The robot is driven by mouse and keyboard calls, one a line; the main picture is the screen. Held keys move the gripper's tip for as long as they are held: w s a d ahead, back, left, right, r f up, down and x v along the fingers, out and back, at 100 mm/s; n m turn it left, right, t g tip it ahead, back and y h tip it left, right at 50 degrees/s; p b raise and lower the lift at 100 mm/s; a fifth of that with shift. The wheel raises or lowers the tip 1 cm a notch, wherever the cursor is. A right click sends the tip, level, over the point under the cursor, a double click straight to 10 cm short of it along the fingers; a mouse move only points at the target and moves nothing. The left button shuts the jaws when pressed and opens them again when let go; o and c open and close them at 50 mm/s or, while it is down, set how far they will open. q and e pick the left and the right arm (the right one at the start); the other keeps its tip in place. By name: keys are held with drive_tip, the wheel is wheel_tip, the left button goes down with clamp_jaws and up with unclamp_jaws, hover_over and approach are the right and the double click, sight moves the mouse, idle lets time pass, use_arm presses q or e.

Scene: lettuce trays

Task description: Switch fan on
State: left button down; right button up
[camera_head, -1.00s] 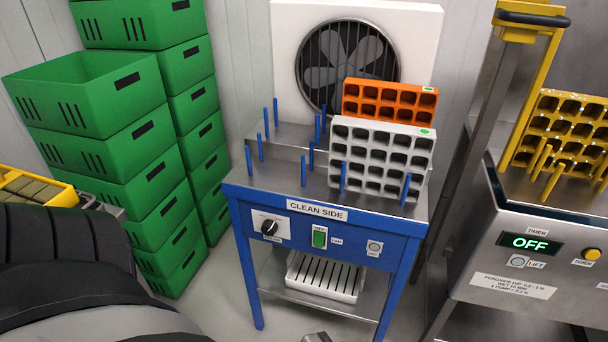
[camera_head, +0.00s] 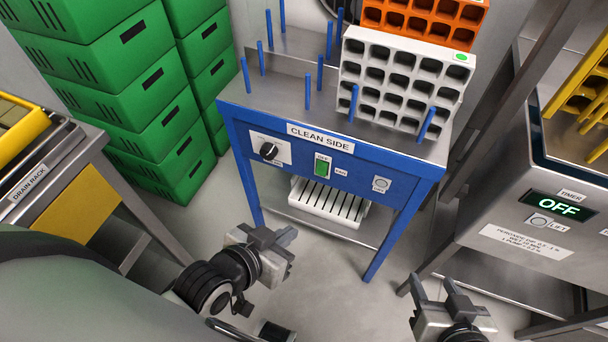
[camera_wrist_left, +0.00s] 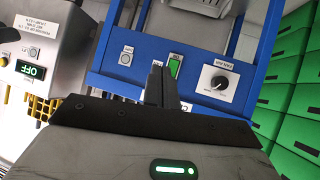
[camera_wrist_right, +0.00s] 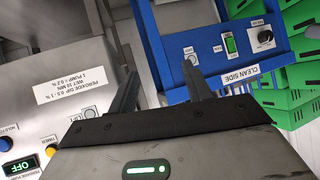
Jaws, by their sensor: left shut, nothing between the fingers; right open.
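The green fan switch (camera_head: 321,168) is on the blue front panel (camera_head: 345,163) of the clean-side table, below the "CLEAN SIDE" label. It also shows in the left wrist view (camera_wrist_left: 175,65) and the right wrist view (camera_wrist_right: 229,43). The fan shows only as a dark edge at the top of the head view. My left gripper (camera_head: 286,238) is shut and empty, in front of and below the panel; in the left wrist view its fingertips (camera_wrist_left: 159,72) appear just beside the switch, with a gap. My right gripper (camera_head: 432,286) is open and empty, lower right of the table.
A black knob (camera_head: 268,151) is left of the switch and a round button (camera_head: 381,183) right of it. Orange (camera_head: 425,22) and white (camera_head: 403,83) trays stand on the table among blue pegs. Green crates (camera_head: 140,105) are stacked left; a dip station (camera_head: 540,235) stands right.

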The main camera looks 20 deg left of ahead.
wheel_tip(320, 180, down, 3)
drive_tip(key=b, duration=0.4)
drive_tip(key=shift+a+r, duration=0.1)
drive_tip(key=shift+r, duration=0.1)
use_arm(q)
drive_tip(key=w+a+f+m+h+b, duration=0.2)
drive_tip(key=w+a+m+h, duration=0.1)
drive_tip(key=m, duration=0.9)
drive_tip(key=w+a+f+m+t+h+b, duration=0.1)
drive_tip(key=w+a+f+m+h+b, duration=0.2)
drive_tip(key=m, duration=0.9)
drive_tip(key=a+h, duration=0.3)
drive_tip(key=shift+w, duration=0.3)
use_arm(e)
drive_tip(key=shift+w+a+f+t+y, duration=0.15)
drive_tip(key=shift+a+f+t+y, duration=0.15)
drive_tip(key=shift+f+t, duration=0.25)
use_arm(q)
drive_tip(key=shift+a, duration=0.1)
approach(325, 175)
drive_tip(key=d, duration=0.4)
drive_tip(key=w, duration=0.2)
drive_tip(key=w+b, duration=0.1)
drive_tip(key=w, duration=0.1)
drive_tip(key=shift+d+f, duration=0.1)
drive_tip(key=shift+f, duration=0.1)
use_arm(e)
drive_tip(key=shift+w+f, duration=0.1)
drive_tip(key=shift+f, duration=0.5)
